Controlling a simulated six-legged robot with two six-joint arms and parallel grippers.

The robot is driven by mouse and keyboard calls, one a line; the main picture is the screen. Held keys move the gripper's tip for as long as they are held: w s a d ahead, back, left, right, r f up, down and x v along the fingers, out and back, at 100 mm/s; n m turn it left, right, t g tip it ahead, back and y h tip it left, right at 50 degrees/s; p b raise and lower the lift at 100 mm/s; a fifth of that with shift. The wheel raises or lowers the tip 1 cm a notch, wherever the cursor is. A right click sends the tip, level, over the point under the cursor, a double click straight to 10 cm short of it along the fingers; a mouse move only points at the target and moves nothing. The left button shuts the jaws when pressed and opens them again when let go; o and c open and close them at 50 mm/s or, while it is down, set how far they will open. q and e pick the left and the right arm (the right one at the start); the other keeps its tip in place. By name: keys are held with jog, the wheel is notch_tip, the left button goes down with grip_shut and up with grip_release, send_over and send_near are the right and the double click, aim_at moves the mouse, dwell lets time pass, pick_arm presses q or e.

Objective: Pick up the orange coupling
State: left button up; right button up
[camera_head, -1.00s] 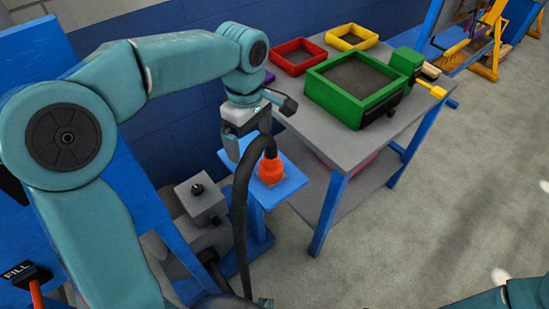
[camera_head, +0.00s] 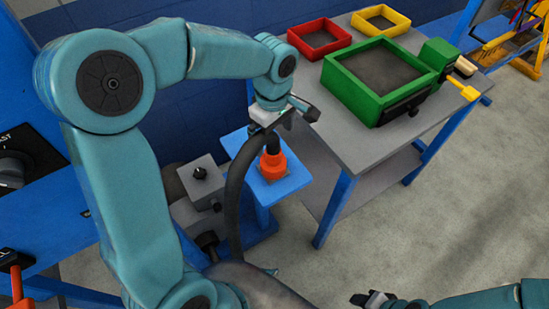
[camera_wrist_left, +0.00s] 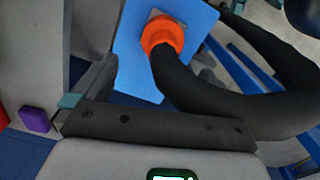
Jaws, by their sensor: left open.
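The orange coupling (camera_head: 273,166) sits upright on a small blue stand (camera_head: 292,183), with a black hose (camera_head: 236,195) rising from its top and curving down. My left gripper (camera_head: 287,122) is open and empty, above the coupling and apart from it. In the left wrist view the coupling (camera_wrist_left: 159,29) is at the top centre, with the hose (camera_wrist_left: 225,105) running right across the jaw area. One finger shows at the left there; the other is hard to make out. My right gripper (camera_head: 372,299) is at the bottom edge, its jaws unclear.
A grey table (camera_head: 345,145) stands right of the stand, bearing a green tray (camera_head: 345,92), a red tray (camera_head: 319,51) and a yellow tray (camera_head: 380,30). A grey block with a black knob (camera_head: 203,180) is left of the stand. Open floor lies at the right.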

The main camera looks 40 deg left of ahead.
aim_at(273, 150)
pick_arm(q)
jog(key=shift+d+f, duration=0.1)
jog(key=shift+f, duration=0.8)
jog(key=shift+s+f, duration=0.25)
jog(key=shift+f, duration=0.75)
notch_tip(273, 150, down, 4)
jog(key=shift+f, duration=0.2)
jog(key=shift+d, duration=0.1)
jog(key=c, duration=1.1)
